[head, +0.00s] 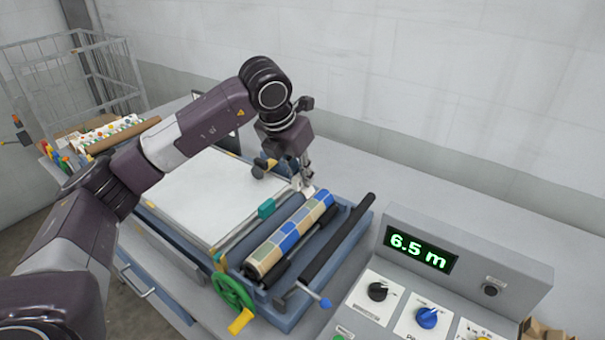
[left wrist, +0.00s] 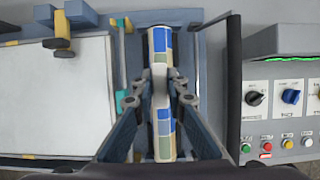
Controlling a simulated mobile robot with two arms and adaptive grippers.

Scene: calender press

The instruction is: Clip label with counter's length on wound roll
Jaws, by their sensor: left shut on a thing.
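The wound roll (head: 288,236), patterned in blue, beige and green-grey blocks, lies in the blue press frame (head: 345,222). It also shows upright in the middle of the left wrist view (left wrist: 163,125). My left gripper (head: 308,188) is down at the roll's far end, with its fingers shut on a small pale piece that looks like the label. In the left wrist view my fingers (left wrist: 161,85) stand on either side of the roll's line. The label's writing cannot be read. The counter (head: 420,250) reads 6.5 m. My right gripper is not seen.
A white sheet pad (head: 205,195) lies left of the press. A green wheel with a yellow handle (head: 234,292) and a black bar (head: 338,240) flank the roll. The control box (head: 470,262) with knobs stands at the right. The bench behind the press is clear.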

